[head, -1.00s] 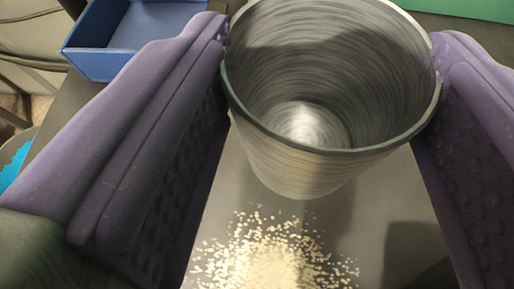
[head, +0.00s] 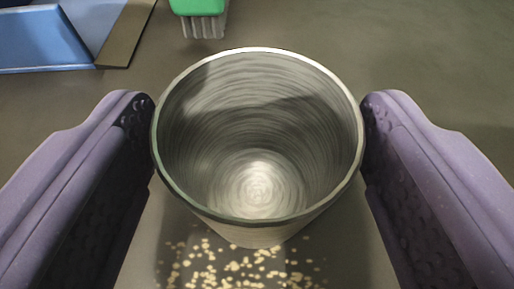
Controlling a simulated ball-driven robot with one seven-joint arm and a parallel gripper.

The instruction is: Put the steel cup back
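The steel cup (head: 258,185) is a brushed metal tumbler, seen from above with its mouth toward me in the middle of the head view. Its inside looks empty. My gripper (head: 258,112) has one purple padded finger on each side of the cup, and both fingertips meet its rim. It is shut on the cup. The cup's base is hidden, so I cannot tell whether it touches the surface below.
Pale grains (head: 235,268) lie scattered on the grey surface below the cup. A blue tray (head: 40,40) is at the upper left. A green-handled brush (head: 203,18) with grey bristles is at the top. The surface at the upper right is clear.

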